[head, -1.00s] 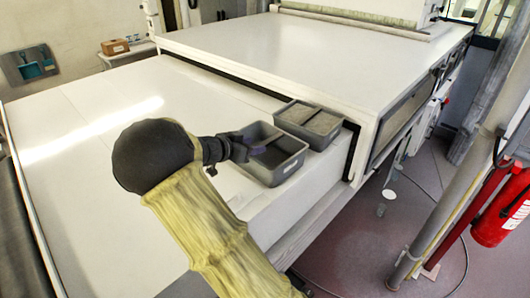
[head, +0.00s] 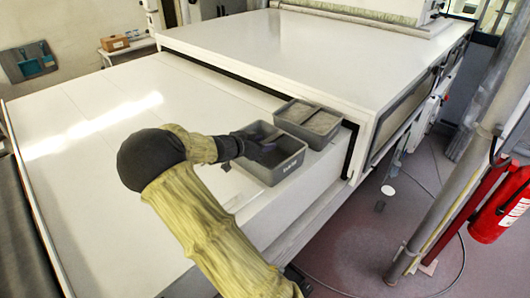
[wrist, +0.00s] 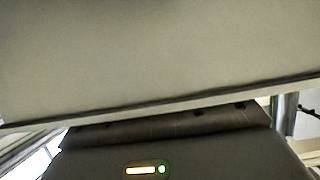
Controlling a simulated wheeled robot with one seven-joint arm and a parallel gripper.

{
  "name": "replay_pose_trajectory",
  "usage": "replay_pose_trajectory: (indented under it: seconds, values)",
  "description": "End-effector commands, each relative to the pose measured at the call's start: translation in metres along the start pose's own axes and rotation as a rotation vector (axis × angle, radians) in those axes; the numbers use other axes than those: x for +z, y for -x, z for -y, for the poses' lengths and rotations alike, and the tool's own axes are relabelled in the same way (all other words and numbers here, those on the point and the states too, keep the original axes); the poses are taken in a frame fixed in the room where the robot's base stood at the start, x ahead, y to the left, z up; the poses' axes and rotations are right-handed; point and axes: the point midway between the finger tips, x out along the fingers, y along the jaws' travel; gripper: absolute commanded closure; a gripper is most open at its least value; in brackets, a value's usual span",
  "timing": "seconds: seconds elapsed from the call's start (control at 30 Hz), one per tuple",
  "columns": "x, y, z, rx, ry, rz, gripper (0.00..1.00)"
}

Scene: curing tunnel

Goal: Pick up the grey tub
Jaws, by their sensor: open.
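Two grey tubs stand side by side on the white surface in the head view. The farther grey tub (head: 283,127) has a lighter grey top split by a bar. My gripper (head: 264,147) is open at the nearer tub's left side, its fingers over or just inside the rim. The view is too small to tell whether they touch it. In the wrist view a plain grey surface fills the upper part; I cannot tell what it is. The fingertips do not show there.
The white machine housing (head: 310,55) rises right behind the tubs, with a dark slot along its base. The white surface (head: 75,200) is clear to the left. A red extinguisher (head: 497,210) and a grey post stand at the right. A cardboard box (head: 115,43) sits far back.

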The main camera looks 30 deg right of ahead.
Motion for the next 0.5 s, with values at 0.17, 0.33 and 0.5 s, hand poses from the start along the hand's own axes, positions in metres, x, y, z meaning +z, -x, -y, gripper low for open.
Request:
replay_pose_trajectory:
  seconds: [0.17,0.33,0.5]
  values:
    - [0.0005,0.0003,0.0002,0.0,0.0,0.0,0.55]
    - [0.0005,0.0004,0.0002,-0.001,0.0,0.0,0.55]
    - [0.0005,0.0005,0.0002,0.0,0.0,0.0,0.66]
